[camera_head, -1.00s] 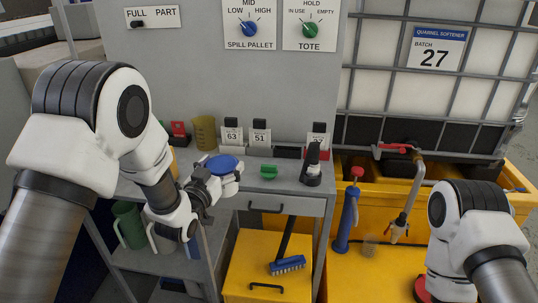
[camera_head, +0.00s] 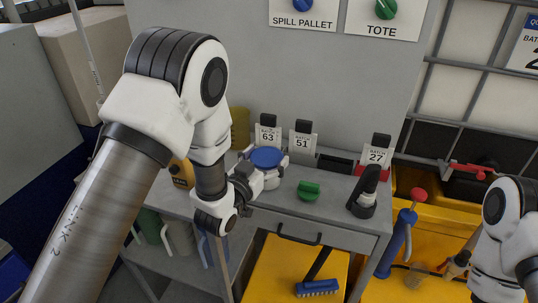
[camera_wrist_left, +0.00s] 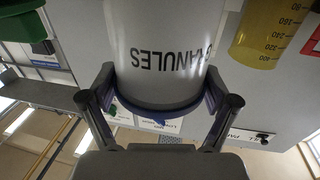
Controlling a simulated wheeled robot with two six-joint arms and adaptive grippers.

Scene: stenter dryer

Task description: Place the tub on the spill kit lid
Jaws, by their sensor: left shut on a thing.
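The tub (camera_head: 267,158) is small and white with a blue lid. It appears upright in the head view, at the grey worktop's left part; I cannot tell whether it touches the worktop. My left gripper (camera_head: 258,178) is shut around its side. In the left wrist view the tub (camera_wrist_left: 158,45) sits between both fingers of the left gripper (camera_wrist_left: 160,88), its "GRANULES" print upside down. A yellow box top (camera_head: 270,268), apparently the spill kit lid, lies lower, in front of the worktop.
A blue brush (camera_head: 317,287) with a black handle lies on the yellow top. A green object (camera_head: 309,190) and a black device (camera_head: 366,195) stand on the worktop (camera_head: 330,220). Batch cards line its back. A blue pump (camera_head: 397,245) stands at right.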

